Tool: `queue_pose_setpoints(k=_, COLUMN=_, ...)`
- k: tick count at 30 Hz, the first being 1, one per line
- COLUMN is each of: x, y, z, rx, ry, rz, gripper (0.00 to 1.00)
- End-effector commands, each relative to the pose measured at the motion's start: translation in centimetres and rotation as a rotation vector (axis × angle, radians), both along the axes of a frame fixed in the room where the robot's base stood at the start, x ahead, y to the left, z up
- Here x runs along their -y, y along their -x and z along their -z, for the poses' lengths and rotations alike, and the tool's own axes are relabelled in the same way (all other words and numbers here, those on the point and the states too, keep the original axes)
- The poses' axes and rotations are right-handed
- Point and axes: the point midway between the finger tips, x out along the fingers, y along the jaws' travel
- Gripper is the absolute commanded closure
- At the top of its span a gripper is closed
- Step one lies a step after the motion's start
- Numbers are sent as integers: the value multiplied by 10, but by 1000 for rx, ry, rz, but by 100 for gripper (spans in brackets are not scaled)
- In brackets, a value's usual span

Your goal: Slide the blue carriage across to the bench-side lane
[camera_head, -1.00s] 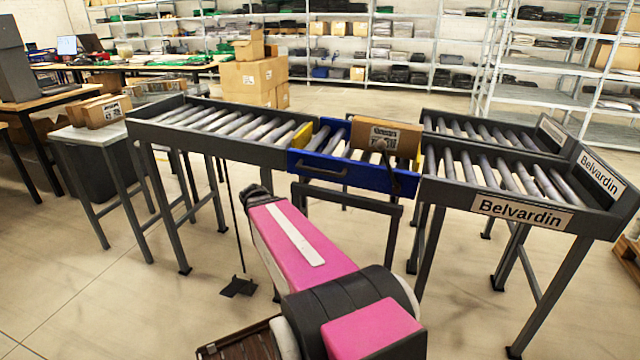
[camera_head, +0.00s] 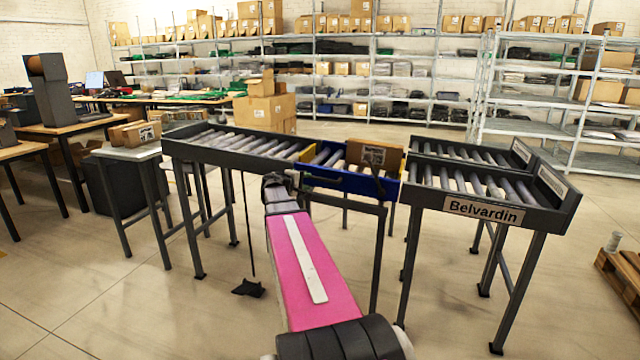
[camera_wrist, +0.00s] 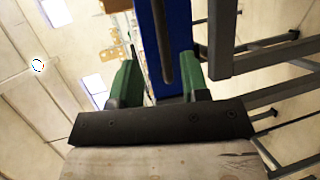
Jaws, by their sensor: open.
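The blue carriage (camera_head: 375,188) sits between the left roller conveyor (camera_head: 185,152) and the two right-hand roller lanes. It carries a cardboard box (camera_head: 373,153) on its rollers and has a dark bar handle on its front wall. In the wrist view the blue wall (camera_wrist: 180,25) and the dark handle (camera_wrist: 161,45) lie ahead, between the green fingers. My gripper (camera_wrist: 161,82) is open, with one finger on each side of the handle's line; contact cannot be told. In the head view my arm ends just left of the handle, and the fingers are hard to make out.
The front right lane bears a "Belvardin" sign (camera_head: 484,209); a second lane (camera_head: 470,154) runs behind it. A small table (camera_head: 127,152) with boxes stands left, beside workbenches. A pallet (camera_head: 622,275) lies at the right edge. The floor in front is mostly clear.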

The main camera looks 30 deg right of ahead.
Motion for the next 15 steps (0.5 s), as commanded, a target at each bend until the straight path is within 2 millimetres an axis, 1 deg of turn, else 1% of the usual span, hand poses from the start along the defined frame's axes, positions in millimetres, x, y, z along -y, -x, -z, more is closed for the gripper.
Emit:
queue_pose_setpoints(k=9, x=52, y=-18, z=13, rx=-1, ry=-3, rz=2, gripper=58)
queue_pose_setpoints(k=12, x=67, y=-22, z=16, rx=-1, ry=-3, rz=3, gripper=58)
queue_pose_setpoints(k=15, x=78, y=-26, z=19, rx=0, ry=-3, rz=1, gripper=58)
